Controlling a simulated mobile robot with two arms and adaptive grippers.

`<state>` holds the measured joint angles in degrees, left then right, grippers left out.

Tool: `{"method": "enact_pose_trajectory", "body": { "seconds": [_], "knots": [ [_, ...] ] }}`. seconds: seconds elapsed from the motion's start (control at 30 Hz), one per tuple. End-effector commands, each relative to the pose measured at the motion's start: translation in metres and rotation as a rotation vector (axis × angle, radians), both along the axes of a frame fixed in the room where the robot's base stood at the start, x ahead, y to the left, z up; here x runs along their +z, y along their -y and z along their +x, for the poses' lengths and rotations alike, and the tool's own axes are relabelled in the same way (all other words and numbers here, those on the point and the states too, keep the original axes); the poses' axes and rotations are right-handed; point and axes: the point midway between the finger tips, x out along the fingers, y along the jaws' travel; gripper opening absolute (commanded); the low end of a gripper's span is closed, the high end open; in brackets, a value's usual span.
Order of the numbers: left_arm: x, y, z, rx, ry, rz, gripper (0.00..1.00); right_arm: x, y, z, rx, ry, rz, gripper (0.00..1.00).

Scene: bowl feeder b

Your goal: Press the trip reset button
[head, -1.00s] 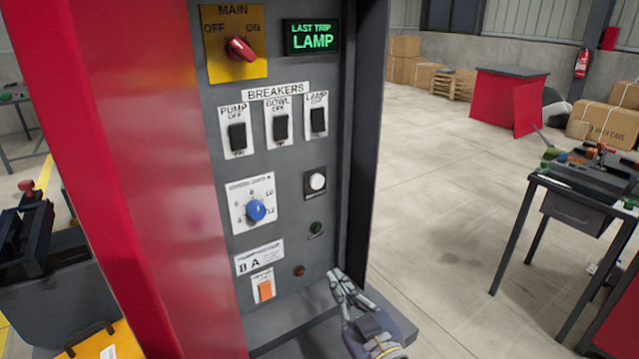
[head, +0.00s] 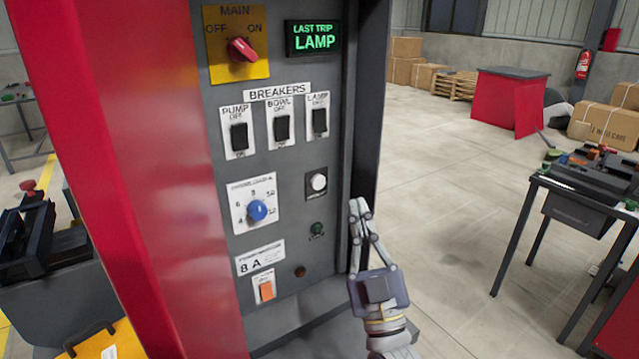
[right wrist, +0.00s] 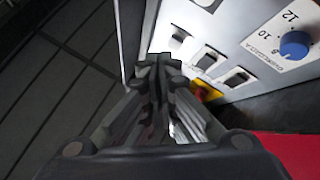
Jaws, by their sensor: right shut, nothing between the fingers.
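A white round button (head: 318,182) on a dark plate sits on the grey control panel (head: 290,205), below the breakers; its label is too small to read, so I cannot tell for certain that it is the trip reset. A small dark green round fitting (head: 317,229) is below it. My right gripper (head: 359,207) is shut and empty, fingers pointing up, just right of and slightly lower than the white button, apart from it. In the right wrist view the shut fingers (right wrist: 165,66) show beside the panel. My left gripper is not in view.
The panel also bears a blue dial (head: 257,210), breaker switches (head: 281,127), a red main switch (head: 242,50), an orange switch (head: 266,290) and a lit display (head: 313,38). A dark side edge (head: 370,120) bounds it at right. Open floor lies beyond.

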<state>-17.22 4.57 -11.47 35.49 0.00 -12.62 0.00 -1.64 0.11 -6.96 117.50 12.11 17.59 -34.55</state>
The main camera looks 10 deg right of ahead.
Motion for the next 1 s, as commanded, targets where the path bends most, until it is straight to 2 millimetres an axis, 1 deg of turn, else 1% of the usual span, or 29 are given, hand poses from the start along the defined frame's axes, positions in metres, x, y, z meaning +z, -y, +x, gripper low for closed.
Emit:
{"method": "enact_pose_trajectory", "body": {
  "seconds": [0.17,0.5,0.7,0.83,1.0],
  "knots": [
    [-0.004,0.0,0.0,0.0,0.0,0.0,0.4,-0.001,-0.003,0.009,0.0,0.001,0.001,0.0],
    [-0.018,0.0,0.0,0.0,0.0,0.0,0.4,-0.002,-0.02,0.053,0.002,0.001,0.001,0.0],
    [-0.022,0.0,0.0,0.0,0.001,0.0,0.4,-0.001,-0.027,0.073,0.001,0.0,0.001,0.0],
    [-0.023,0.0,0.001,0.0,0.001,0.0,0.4,0.0,-0.029,0.08,0.001,0.0,0.001,0.0],
    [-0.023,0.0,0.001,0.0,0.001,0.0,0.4,0.0,-0.03,0.083,0.001,-0.001,0.0,0.0]
  ]
}}
